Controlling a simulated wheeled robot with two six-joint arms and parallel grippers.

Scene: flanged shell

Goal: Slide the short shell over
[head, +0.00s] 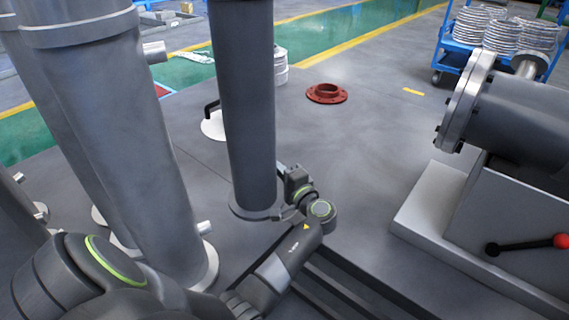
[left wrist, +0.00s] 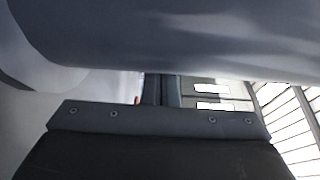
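A dark grey upright cylindrical shell (head: 247,100) fills the centre of the head view, its top cut off by the frame. It has a thin flange (head: 250,212) at its lower end. My left gripper (head: 287,190) is at the right side of this lower end, close to the flange. In the left wrist view a large grey curved surface (left wrist: 200,35) crosses the top, and my left fingers (left wrist: 161,90) reach up to its edge, close together. Whether they grip anything is hidden. Another grey flanged shell (head: 525,115) lies horizontally at the right. My right gripper is out of view.
Tall grey cylinders (head: 115,130) stand close together at the left. A pale stand (head: 440,205) with a red-knobbed lever (head: 560,241) is under the horizontal shell. A red flanged ring (head: 326,93) lies on the floor behind. The floor between centre and right is clear.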

